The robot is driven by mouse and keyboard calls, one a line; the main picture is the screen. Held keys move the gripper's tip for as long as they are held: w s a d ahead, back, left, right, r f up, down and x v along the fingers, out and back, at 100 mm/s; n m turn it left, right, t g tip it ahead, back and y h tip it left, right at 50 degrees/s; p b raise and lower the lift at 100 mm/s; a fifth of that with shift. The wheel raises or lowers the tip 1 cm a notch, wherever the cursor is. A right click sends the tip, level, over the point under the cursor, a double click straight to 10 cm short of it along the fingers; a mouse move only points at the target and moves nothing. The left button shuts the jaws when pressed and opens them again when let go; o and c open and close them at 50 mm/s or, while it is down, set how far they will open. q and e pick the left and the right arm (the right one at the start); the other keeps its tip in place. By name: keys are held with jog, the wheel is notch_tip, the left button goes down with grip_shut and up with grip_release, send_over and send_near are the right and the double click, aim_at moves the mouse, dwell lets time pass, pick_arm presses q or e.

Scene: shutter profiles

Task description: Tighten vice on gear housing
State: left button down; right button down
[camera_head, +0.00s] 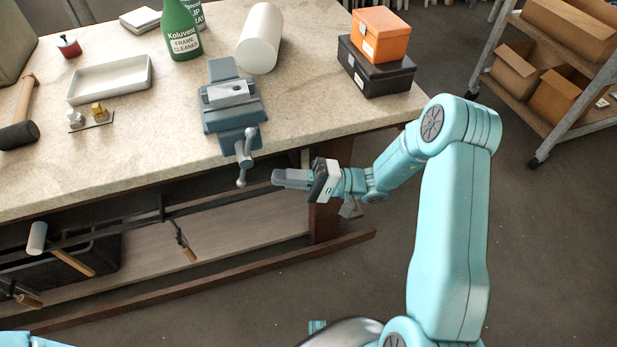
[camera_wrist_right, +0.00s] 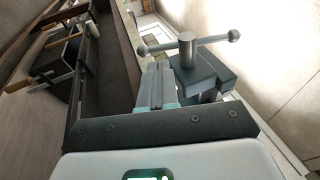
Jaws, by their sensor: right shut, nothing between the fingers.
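The blue-grey vice (camera_head: 222,122) stands at the front edge of the workbench, its screw end over the edge. A light grey part, likely the gear housing (camera_head: 240,91), sits between its jaws. The vice handle (camera_head: 243,165) is a bar with ball ends, hanging in front of the bench edge. My right gripper (camera_head: 283,178) is shut and empty, just right of the handle and apart from it. In the right wrist view the handle (camera_wrist_right: 211,40) lies beyond the shut fingertips (camera_wrist_right: 162,66), with the vice screw behind. My left gripper is out of view.
A white tray (camera_head: 72,100), a mallet (camera_head: 18,135), a green bottle (camera_head: 180,30), a white cylinder (camera_head: 260,38) and an orange box (camera_head: 380,35) on a black case (camera_head: 376,75) are on the bench (camera_head: 130,160). Tools hang below its front. A shelf cart (camera_head: 540,150) stands right.

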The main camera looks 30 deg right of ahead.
aim_at(244, 154)
jog(key=shift+p+x, duration=0.3)
jog(key=shift+x, duration=2.3)
jog(key=shift+w+a+b, duration=0.15)
jog(key=shift+a+b, duration=0.3)
jog(key=shift+b, duration=0.05)
jog(key=shift+w+a+b, duration=0.2)
jog(key=shift+a+b, duration=0.3)
